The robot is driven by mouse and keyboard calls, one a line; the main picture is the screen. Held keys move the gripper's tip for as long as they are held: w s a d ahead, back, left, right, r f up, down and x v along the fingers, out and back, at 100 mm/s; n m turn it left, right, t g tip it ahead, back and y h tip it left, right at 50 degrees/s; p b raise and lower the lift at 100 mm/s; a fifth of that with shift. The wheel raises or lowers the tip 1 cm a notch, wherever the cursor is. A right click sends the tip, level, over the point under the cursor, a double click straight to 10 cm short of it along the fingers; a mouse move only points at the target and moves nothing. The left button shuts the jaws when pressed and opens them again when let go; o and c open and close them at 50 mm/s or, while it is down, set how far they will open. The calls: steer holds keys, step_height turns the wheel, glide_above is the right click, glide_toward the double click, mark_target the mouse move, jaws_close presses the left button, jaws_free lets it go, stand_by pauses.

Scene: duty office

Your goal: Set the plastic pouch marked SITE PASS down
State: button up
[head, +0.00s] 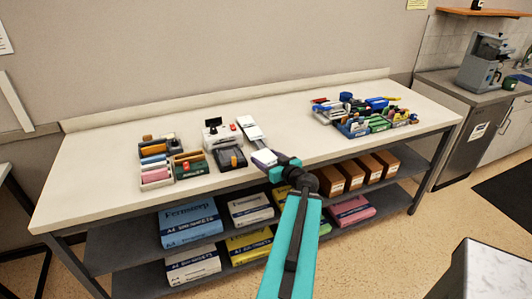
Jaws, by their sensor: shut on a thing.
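My gripper (263,155) is at the end of my teal arm, over the front part of the long cream worktop, near its middle. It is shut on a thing. A pale, flat, narrow thing with a grey band (252,130) extends from the jaws toward the back of the worktop; it appears to be the plastic pouch. Its SITE PASS marking is too small to read. I cannot tell whether the pouch touches the worktop (293,128) or is held just above it. The jaw tips are small and partly hidden by the wrist.
Left of the gripper are trays of stationery (165,165) and a grey and white device (218,133). More full trays (360,115) stand to the right. Bare worktop lies between the gripper and those right trays, and at the far left.

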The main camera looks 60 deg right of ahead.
steer(key=shift+s+a+r+p, duration=0.25)
steer(key=shift+s+a+p, duration=0.3)
steer(key=shift+p, duration=2.8)
steer(key=shift+a+f+p, duration=0.15)
steer(key=shift+a+p, duration=0.05)
steer(key=shift+p, duration=0.15)
